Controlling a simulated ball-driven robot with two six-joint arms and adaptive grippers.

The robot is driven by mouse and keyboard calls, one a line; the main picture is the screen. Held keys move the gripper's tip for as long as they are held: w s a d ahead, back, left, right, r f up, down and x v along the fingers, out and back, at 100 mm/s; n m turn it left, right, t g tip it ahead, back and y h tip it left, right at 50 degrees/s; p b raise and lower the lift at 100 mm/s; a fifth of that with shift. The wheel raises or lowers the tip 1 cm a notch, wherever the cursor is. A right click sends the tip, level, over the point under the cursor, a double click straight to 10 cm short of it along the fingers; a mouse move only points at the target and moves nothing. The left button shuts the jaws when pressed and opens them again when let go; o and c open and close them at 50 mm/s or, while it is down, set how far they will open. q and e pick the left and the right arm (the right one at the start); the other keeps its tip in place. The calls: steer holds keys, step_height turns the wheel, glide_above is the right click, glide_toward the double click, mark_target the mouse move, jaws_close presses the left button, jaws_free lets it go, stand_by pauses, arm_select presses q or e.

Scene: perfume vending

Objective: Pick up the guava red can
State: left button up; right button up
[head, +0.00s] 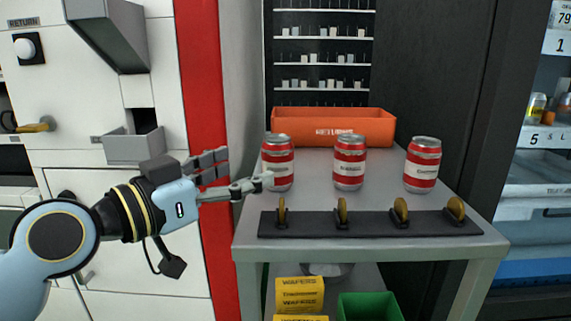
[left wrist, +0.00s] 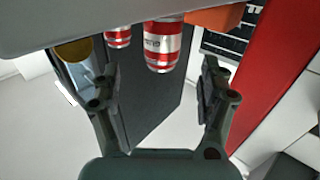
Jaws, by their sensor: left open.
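Three red-and-white cans stand upright in a row on the grey table (head: 360,252): a left can (head: 279,166), a middle can (head: 349,164) and a right can (head: 422,166). Their labels are too small to read surely in the head view. In the left wrist view, the nearest can (left wrist: 162,46) has a label that seems to read GUAVA; it appears to be the left can. Another can (left wrist: 117,36) shows beyond it. My left gripper (head: 246,170) is open and empty, left of the left can. One fingertip overlaps that can's edge; I cannot tell if they touch.
A black strip (head: 370,224) holding several bronze discs lies along the table's front edge. An orange bin (head: 380,122) stands behind the cans. A red pillar (head: 200,70) rises on the left. Yellow packs (head: 300,293) and a green box (head: 370,305) are below the table.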

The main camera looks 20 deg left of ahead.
mark_target(266, 162)
arm_select(q)
steer(key=x, duration=0.3)
steer(key=shift+w+d, duration=0.1)
steer(key=shift+w, duration=0.2)
steer(key=x, duration=0.2)
steer(key=b+x, duration=0.1)
steer(key=x, duration=0.1)
steer(key=shift+w+f, duration=0.2)
steer(key=shift+w+d, duration=0.15)
steer(key=shift+w, duration=0.25)
steer(key=c, duration=1.4)
steer(key=shift+r, duration=0.1)
